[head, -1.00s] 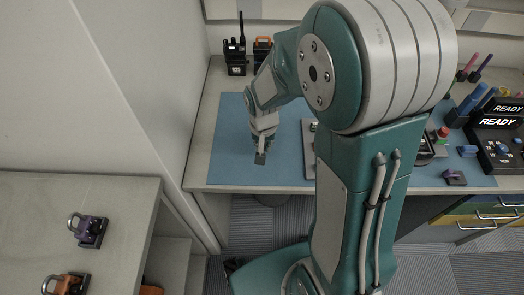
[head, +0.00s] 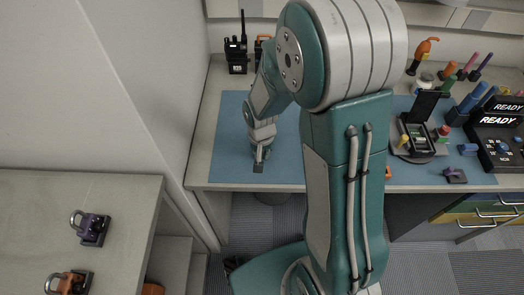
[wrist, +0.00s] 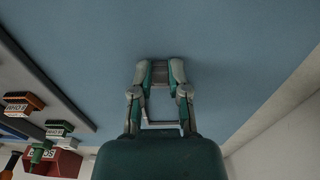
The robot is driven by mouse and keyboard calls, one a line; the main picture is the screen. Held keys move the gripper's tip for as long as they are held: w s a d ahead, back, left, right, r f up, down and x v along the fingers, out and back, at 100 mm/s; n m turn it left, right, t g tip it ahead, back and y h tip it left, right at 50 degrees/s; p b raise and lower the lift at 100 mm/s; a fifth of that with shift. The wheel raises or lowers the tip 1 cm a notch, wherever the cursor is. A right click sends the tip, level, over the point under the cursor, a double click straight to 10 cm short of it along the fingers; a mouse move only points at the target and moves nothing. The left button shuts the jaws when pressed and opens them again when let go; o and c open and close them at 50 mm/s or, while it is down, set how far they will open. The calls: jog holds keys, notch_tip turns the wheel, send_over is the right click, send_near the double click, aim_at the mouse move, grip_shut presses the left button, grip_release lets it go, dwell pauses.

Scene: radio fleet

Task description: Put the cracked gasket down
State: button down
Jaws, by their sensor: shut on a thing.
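My gripper (head: 260,153) points down over the left part of the blue mat (head: 229,150) on the workbench. It is shut on a small flat grey piece, the gasket (head: 258,168), which shows just below the fingertips close to the mat. In the wrist view the gripper (wrist: 160,75) has the grey gasket (wrist: 160,73) between its fingertips, with blue mat all around. I cannot see a crack on it. I cannot tell whether it touches the mat.
A black radio (head: 237,57) stands at the back left. A dark opened device (head: 418,135), a READY console (head: 499,137) and several coloured tools lie to the right. Purple (head: 91,229) and orange (head: 69,283) padlock-like items sit on the left counter. The mat around my gripper is clear.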

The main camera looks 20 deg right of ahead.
jog(key=c, duration=0.6)
grip_release()
jog(key=shift+a, duration=0.1)
jog(key=shift+c, duration=0.2)
jog(key=shift+r, duration=0.2)
notch_tip(320, 180, up, 13)
jog(key=s+d+r+n+t, duration=0.1)
jog(key=s+r+n+t, duration=0.2)
jog(key=s+r, duration=0.9)
jog(key=s+t, duration=0.2)
jog(key=s, duration=0.1)
jog(key=shift+s+d+n, duration=0.2)
jog(key=shift+d+n, duration=0.1)
jog(key=shift+d, duration=0.05)
jog(key=shift+r, duration=0.1)
